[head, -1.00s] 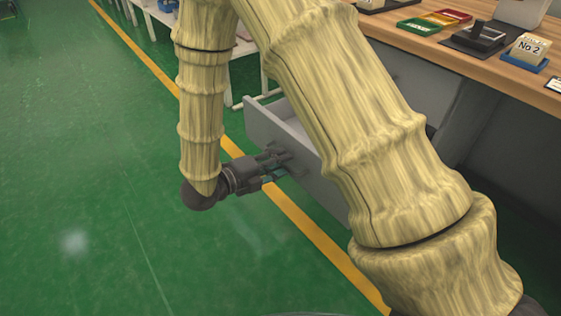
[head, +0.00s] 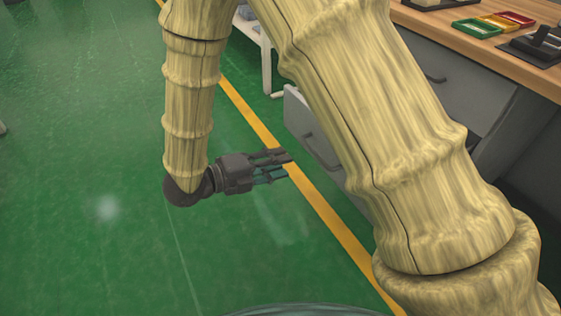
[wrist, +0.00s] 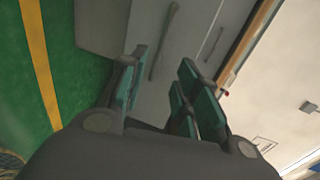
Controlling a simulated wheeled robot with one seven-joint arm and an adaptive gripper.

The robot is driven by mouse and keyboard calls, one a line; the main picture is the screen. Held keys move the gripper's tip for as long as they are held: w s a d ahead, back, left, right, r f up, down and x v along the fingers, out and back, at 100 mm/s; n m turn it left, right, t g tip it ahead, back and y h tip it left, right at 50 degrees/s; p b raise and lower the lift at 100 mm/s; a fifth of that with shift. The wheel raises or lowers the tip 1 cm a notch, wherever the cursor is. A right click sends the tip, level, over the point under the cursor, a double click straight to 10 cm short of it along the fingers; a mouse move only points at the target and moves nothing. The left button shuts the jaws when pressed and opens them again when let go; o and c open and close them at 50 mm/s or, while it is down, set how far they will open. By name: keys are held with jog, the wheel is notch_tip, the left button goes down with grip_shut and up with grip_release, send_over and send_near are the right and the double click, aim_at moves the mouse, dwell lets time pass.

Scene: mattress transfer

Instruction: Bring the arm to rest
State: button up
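My gripper (head: 286,165) is at the end of my tan-covered arm, over the green floor beside the yellow line. It points right, towards the grey drawer front (head: 298,112), and stands apart from it. In the wrist view its green-padded fingers (wrist: 158,92) are spread with nothing between them. The drawer front with its bar handle (wrist: 163,42) is beyond the fingers. The drawer stands out from the desk. My arm hides part of the drawer in the head view.
The wooden desk top (head: 480,52) carries a green tray (head: 477,28), a yellow tray (head: 499,21) and a red tray (head: 517,17). A closed drawer (head: 460,85) is below it. A white-legged table (head: 266,70) stands behind. The green floor (head: 90,130) at left is open.

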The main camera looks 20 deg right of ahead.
dwell(0.3)
jog(key=d+f+n+t+y, duration=0.2)
jog(key=d+f+n+y, duration=0.15)
jog(key=f+n, duration=0.7)
jog(key=d+f+n+t+y, duration=0.2)
jog(key=f+n+y, duration=0.45)
jog(key=f, duration=0.65)
jog(key=s+f+n+g+y+p, duration=0.1)
jog(key=s+f+n+g+y, duration=0.2)
jog(key=s+f+n, duration=0.7)
jog(key=s+f+n+g+y+p, duration=0.1)
jog(key=s+n+g+y, duration=0.2)
jog(key=s+n, duration=0.8)
jog(key=s+r+m+p, duration=0.2)
jog(key=r+p, duration=1.6)
jog(key=s+r+m+p, duration=0.2)
jog(key=r+p, duration=1.7)
jog(key=shift+h, duration=0.3)
jog(key=shift+s, duration=0.1)
